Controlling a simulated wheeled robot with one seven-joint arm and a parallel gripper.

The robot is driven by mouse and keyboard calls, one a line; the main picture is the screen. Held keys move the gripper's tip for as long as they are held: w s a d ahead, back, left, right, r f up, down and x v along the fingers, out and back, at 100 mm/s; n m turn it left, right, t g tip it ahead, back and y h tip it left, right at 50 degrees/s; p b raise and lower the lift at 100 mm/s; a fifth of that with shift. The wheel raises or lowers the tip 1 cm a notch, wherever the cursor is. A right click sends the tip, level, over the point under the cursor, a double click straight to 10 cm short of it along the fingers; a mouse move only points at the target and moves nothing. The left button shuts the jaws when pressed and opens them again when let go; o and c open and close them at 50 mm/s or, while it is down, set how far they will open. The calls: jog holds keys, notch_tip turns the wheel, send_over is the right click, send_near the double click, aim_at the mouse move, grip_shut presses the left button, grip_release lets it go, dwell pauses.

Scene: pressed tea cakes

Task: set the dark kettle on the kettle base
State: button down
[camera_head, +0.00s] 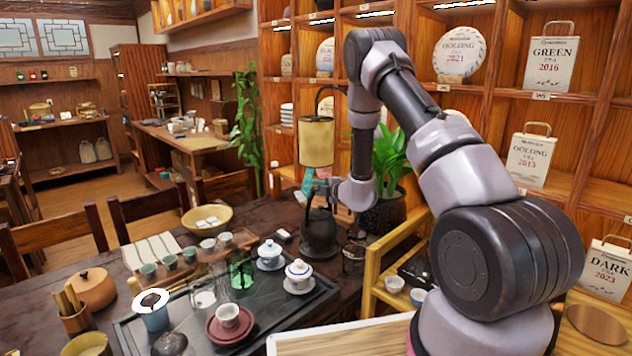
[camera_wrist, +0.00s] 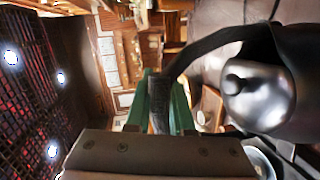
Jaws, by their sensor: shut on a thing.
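The dark kettle (camera_head: 319,226) is at the back right of the dark table, below my gripper (camera_head: 318,190). In the wrist view the green fingers of my gripper (camera_wrist: 160,102) are shut around the kettle's dark curved handle, and the kettle's round lid and body (camera_wrist: 300,62) fill the right side. The kettle looks roughly upright in the head view. A dark, flat, rounded shape (camera_head: 320,252) shows at the kettle's foot and may be the kettle base. I cannot tell whether the kettle touches it.
A black tea tray (camera_head: 130,335) holds lidded white-and-blue bowls (camera_head: 299,276) and a red saucer (camera_head: 229,326), left of and in front of the kettle. A potted plant (camera_head: 392,160) stands close on the right. A lamp (camera_head: 316,142) rises behind. A yellow wooden stand (camera_head: 380,300) is nearer right.

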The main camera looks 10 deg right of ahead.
aim_at(315, 209)
jog(key=shift+f, duration=1)
jog(key=shift+s+a, duration=0.1)
dwell(0.9)
jog(key=shift+f, duration=0.55)
jog(key=c, duration=1.1)
grip_release()
jog(key=shift+f, duration=0.1)
jog(key=shift+s+f, duration=0.1)
jog(key=shift+v, duration=5.5)
